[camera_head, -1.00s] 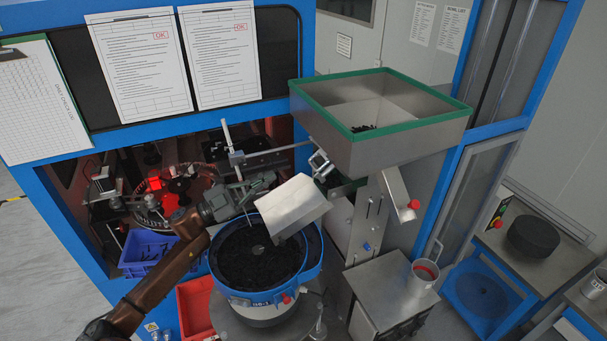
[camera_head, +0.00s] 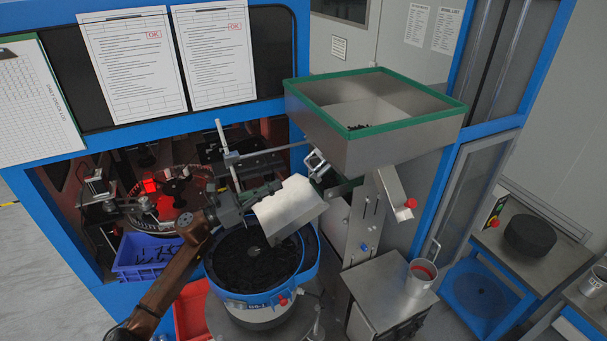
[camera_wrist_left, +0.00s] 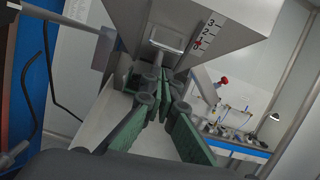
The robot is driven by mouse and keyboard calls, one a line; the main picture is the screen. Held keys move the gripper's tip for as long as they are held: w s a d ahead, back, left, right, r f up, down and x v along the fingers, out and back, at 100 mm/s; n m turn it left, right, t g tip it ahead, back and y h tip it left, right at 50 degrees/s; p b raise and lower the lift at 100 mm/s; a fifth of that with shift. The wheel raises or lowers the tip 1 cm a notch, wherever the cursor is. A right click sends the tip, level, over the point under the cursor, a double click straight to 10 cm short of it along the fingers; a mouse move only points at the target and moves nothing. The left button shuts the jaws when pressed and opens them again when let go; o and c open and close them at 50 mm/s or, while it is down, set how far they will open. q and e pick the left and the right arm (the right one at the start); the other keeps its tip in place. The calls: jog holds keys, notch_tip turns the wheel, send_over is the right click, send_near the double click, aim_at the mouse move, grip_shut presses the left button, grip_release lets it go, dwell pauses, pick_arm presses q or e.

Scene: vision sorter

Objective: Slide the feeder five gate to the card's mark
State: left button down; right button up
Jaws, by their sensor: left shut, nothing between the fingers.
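The metal hopper (camera_head: 410,143) with a green rim stands right of centre, with a little dark material inside. In the left wrist view, a small metal handle-like plate (camera_wrist_left: 168,39), perhaps the gate, is under the hopper, left of a white scale (camera_wrist_left: 207,30) with numbers and a red mark. My left gripper (camera_head: 278,188) is by the pale chute (camera_head: 290,208) below the hopper. Its green fingers (camera_wrist_left: 158,85) come together at the tips, shut and empty, seemingly short of the plate. I cannot tell which card bears the mark. My right gripper is not in view.
A blue-rimmed bowl (camera_head: 308,270) of dark parts stands below my left arm. A thin upright post (camera_head: 226,150) with a crossbar is close behind the gripper. A metal cabinet (camera_head: 387,288) with a cup is to the right. A blue crate (camera_head: 125,267) and red bin are lower left.

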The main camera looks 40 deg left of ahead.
aim_at(322, 164)
pick_arm(q)
jog(key=w+d+r+m+p, duration=0.1)
jog(key=w+d+p, duration=0.3)
jog(key=w, duration=0.4)
jog(key=shift+w+d+r, duration=0.3)
jog(key=shift+w+r, duration=0.1)
jog(key=shift+r, duration=0.2)
